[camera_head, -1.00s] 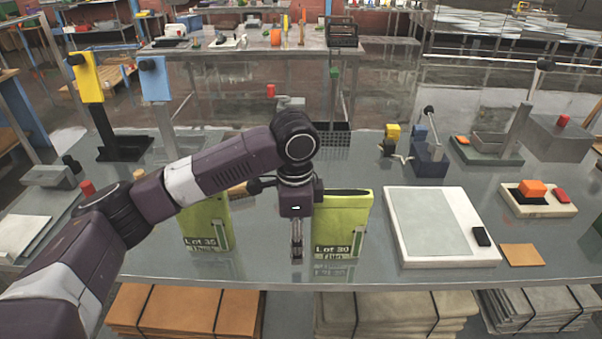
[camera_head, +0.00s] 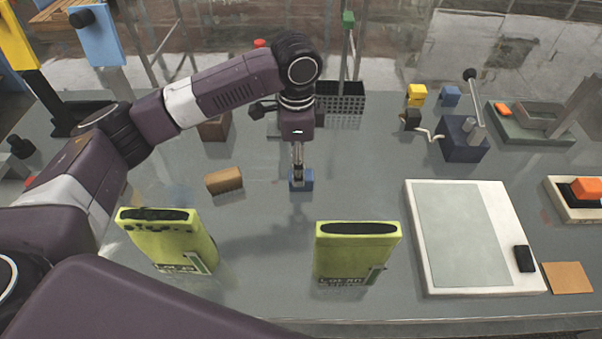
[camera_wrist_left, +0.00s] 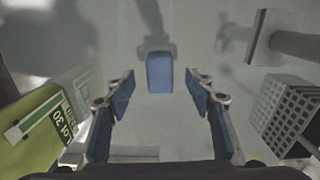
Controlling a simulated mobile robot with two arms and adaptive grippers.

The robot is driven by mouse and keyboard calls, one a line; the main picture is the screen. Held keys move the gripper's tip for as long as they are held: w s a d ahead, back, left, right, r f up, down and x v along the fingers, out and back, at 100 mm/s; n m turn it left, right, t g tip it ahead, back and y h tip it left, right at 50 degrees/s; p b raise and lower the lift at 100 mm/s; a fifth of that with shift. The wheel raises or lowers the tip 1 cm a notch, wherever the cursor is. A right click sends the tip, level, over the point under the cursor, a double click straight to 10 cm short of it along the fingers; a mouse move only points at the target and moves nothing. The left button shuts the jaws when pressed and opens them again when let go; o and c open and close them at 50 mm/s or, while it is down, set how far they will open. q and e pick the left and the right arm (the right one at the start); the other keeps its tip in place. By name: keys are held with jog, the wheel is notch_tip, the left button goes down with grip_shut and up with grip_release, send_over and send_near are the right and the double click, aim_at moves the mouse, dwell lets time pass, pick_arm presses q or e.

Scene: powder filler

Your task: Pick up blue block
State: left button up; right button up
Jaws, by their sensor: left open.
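The blue block (camera_head: 307,181) lies on the grey table behind the two green lot boxes. In the left wrist view the blue block (camera_wrist_left: 160,73) sits beyond and between my fingertips, with a gap on both sides. My left gripper (camera_head: 298,180) points down at the block and partly hides it in the head view. The gripper (camera_wrist_left: 160,90) is open and empty. My right gripper is not in view.
A green box (camera_head: 358,258) stands in front of the block, and a second green box (camera_head: 172,243) is to the left. A brown block (camera_head: 224,180) lies left of the gripper. A dark mesh basket (camera_head: 341,102) stands behind. A white-framed pad (camera_head: 467,240) is at right.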

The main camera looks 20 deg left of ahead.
pick_arm(q)
jog(key=shift+s+d+f, duration=0.1)
jog(key=shift+f, duration=0.3)
jog(key=f, duration=0.2)
jog(key=f+p, duration=0.1)
jog(key=f, duration=0.1)
jog(key=shift+w+d, duration=0.2)
jog(key=shift+f, duration=0.35)
jog(key=c, duration=1.3)
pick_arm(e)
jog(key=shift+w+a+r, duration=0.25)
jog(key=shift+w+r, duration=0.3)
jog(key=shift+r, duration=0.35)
